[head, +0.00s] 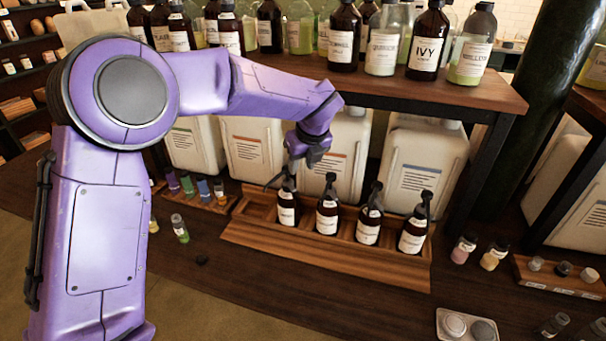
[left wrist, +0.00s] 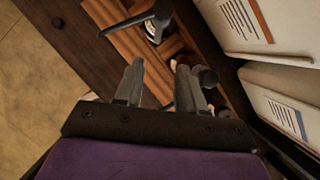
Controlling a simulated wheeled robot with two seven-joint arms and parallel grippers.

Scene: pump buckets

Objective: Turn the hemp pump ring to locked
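Several dark pump bottles with white labels and black pump heads stand in a row in a wooden tray (head: 326,262). They are the leftmost bottle (head: 287,210), a second (head: 327,214), a third (head: 369,222) and the rightmost (head: 413,235). Their labels are too small to read, so I cannot tell which is hemp. My left gripper (head: 296,164) is just above the leftmost bottle's pump head. In the left wrist view my left gripper (left wrist: 160,68) is open, with an empty-looking gap. A labelled pump bottle (left wrist: 153,30) shows beyond its fingers. My right gripper is not in view.
White jugs (head: 424,162) stand behind the tray, under a shelf (head: 450,90) with many bottles. Small coloured vials (head: 188,185) are left of the tray. Small jars (head: 463,249) and a light tray of lids (head: 468,327) are to the right. The front counter is mostly clear.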

